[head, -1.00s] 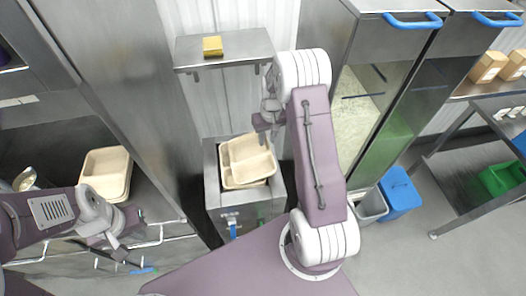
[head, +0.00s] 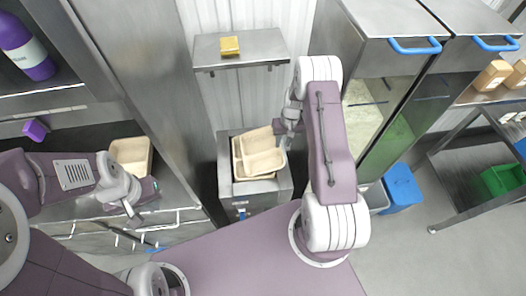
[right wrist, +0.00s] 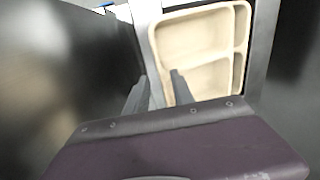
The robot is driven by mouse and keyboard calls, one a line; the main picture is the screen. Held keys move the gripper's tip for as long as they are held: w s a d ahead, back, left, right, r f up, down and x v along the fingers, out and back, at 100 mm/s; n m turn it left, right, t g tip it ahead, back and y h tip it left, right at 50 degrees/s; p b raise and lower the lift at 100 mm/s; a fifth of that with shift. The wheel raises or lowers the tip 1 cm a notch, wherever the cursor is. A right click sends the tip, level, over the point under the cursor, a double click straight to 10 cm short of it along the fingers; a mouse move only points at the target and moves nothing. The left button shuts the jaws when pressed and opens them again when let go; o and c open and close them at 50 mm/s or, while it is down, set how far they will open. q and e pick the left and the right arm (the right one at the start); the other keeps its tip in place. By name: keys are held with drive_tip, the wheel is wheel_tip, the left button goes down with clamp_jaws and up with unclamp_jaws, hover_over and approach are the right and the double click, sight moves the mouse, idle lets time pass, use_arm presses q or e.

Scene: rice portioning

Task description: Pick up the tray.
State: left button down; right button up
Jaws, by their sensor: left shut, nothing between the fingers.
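A beige compartment tray (head: 258,152) lies askew on top of at least one similar tray, on a metal stand in the middle of the head view. Its divided inside shows in the right wrist view (right wrist: 195,45). My right gripper (head: 287,132) is at the tray's right edge. In the right wrist view, its fingers (right wrist: 159,76) are apart, one over the tray and one outside its rim; I cannot tell whether they touch it. My left gripper (head: 138,215) is shut and empty, in front of the left counter.
Another beige tray stack (head: 132,155) sits on the left counter. A metal shelf (head: 265,58) with a yellow sponge (head: 230,46) hangs above the stand (head: 228,186). A steel cabinet (head: 372,35) with blue handles and a blue bin (head: 402,188) are on the right.

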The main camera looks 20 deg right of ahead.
drive_tip(key=shift+w+a+f+p, duration=0.15)
drive_tip(key=shift+f+p, duration=0.25)
drive_tip(key=shift+f, duration=1.35)
clamp_jaws()
